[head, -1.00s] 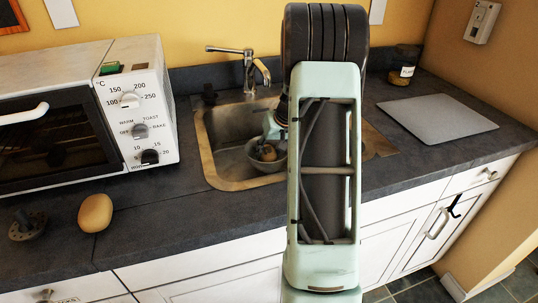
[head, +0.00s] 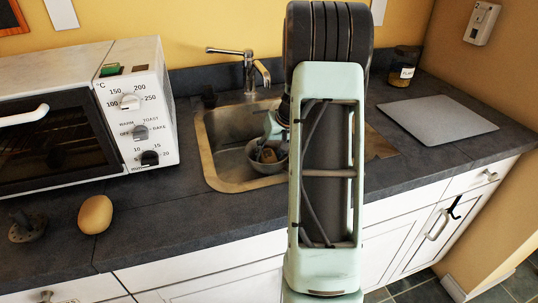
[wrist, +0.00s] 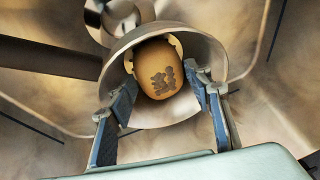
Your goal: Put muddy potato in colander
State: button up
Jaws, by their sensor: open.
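The muddy potato (wrist: 158,62), brown with dark grey mud spots, lies inside the grey bowl-shaped colander (wrist: 209,50) in the wrist view. In the head view the potato (head: 268,156) shows in the colander (head: 263,167), which sits in the sink. My gripper (wrist: 160,80) is open, with one finger on each side of the potato and gaps visible between them. The fingertips reach over the near part of the colander's rim. In the head view my arm hides the right side of the sink and part of my gripper.
The metal sink (head: 228,182) has a tap (head: 248,68) behind it. A toaster oven (head: 140,110) stands left. A clean yellowish potato (head: 95,214) and a dark grey item (head: 27,226) lie on the front left counter. A grey board (head: 440,118) and jar (head: 402,73) are at right.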

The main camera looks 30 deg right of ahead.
jog(key=p+v, duration=0.1)
jog(key=v, duration=0.9)
jog(key=shift+s+r, duration=0.15)
jog(key=shift+r, duration=0.15)
